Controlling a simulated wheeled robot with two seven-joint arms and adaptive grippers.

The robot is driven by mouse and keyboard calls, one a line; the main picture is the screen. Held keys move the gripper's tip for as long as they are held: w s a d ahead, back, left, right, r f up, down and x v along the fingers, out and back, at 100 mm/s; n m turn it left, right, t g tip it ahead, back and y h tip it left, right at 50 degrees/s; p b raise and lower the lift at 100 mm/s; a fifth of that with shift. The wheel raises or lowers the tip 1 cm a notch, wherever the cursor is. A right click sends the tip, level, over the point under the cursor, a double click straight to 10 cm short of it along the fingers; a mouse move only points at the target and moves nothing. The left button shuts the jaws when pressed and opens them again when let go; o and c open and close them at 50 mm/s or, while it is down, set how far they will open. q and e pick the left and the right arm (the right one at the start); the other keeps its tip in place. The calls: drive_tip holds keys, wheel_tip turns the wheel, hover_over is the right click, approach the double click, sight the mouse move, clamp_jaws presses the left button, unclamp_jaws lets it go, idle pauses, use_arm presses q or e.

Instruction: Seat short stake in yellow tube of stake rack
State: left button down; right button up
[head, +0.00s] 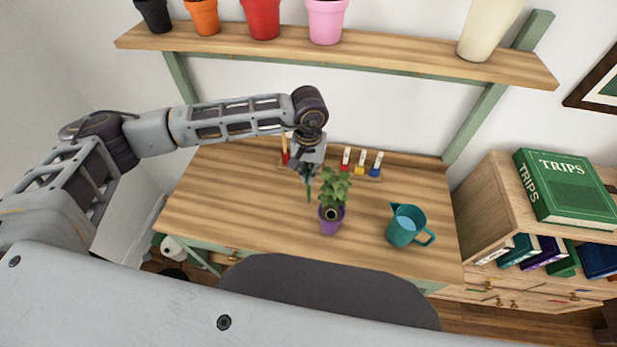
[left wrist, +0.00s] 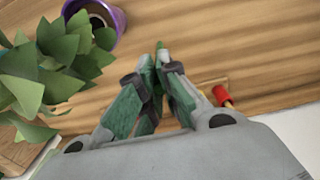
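The stake rack shows behind my left gripper, with a red tube (head: 285,158) at its left end and a tan stake (head: 284,143) standing there. In the left wrist view the red tube (left wrist: 222,95) is right of my fingers, with a bit of yellow beside it, mostly hidden by a finger. My left gripper (head: 308,198) points down above the desk, in front of the rack and left of the plant. In the left wrist view its green-padded fingers (left wrist: 160,52) meet at the tips. My right gripper is out of view.
A plant in a purple pot (head: 331,222) stands close to the right of my left gripper. Red, yellow and blue white-topped items (head: 360,169) stand at the back. A teal jug (head: 404,232) is farther right. The desk's left part (head: 225,205) is clear.

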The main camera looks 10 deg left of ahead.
sight(309, 187)
use_arm(q)
wheel_tip(309, 187, down, 3)
drive_tip(key=shift+r, duration=0.1)
drive_tip(key=shift+f, duration=0.2)
idle(0.4)
drive_tip(key=c, duration=1.6)
unclamp_jaws()
drive_tip(key=shift+c, duration=0.2)
drive_tip(key=shift+r, duration=0.25)
